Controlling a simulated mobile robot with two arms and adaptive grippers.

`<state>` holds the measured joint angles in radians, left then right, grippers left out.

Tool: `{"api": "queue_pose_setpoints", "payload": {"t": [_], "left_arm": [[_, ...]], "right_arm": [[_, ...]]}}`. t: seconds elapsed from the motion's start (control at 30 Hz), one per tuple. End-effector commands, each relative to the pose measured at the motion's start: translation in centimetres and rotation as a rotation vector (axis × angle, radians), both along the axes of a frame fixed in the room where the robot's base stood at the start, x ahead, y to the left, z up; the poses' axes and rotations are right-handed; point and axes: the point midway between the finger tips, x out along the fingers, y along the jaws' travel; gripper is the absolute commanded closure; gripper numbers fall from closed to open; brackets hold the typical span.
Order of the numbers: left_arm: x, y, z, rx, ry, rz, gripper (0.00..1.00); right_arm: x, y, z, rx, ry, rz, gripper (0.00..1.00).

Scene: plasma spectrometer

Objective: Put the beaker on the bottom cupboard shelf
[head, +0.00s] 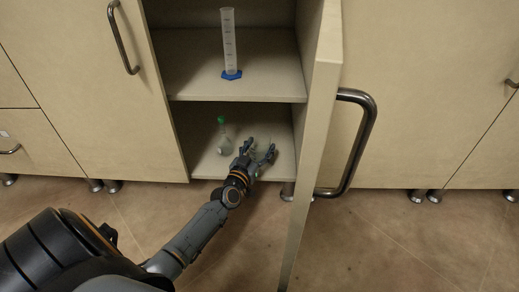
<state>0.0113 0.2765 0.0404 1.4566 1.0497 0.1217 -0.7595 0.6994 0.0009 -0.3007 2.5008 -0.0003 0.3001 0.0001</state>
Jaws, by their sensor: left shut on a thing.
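The cupboard stands open, and its bottom shelf (208,165) shows low in the opening. My left gripper (259,150) reaches in over the right part of this shelf. It is shut on the beaker (262,145), which is clear, faint and partly hidden by the fingers. I cannot tell whether the beaker touches the shelf. A flask with a green stopper (224,142) stands upright on the bottom shelf, just left of my gripper. My right gripper is not in view.
A graduated cylinder with a blue base (229,50) stands on the shelf above (272,80). The open cupboard door (312,130) with its large handle (357,140) stands close to the right of my left gripper. The floor in front is clear.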

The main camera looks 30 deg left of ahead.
Motion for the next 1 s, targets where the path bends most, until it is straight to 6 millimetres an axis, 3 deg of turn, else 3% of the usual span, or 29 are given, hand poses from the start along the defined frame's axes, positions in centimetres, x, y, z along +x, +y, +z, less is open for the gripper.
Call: {"api": "queue_pose_setpoints", "payload": {"t": [0.1,0.13,0.23,0.67,1.0], "left_arm": [[0.0,0.0,-0.4,0.001,0.0,0.0,0.71],[0.0,0.0,-0.3,0.0,0.0,0.0,0.33],[0.0,0.0,-0.3,0.0,0.0,0.0,0.15],[-0.5,-0.1,0.1,0.001,0.002,0.0,0.15],[-7.1,-1.1,0.4,0.002,0.005,-0.001,0.15]], "right_arm": [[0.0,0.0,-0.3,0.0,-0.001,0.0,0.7],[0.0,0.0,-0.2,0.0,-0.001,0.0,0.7],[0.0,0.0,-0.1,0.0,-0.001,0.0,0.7],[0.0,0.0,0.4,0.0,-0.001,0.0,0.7],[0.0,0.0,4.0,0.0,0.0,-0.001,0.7]]}}
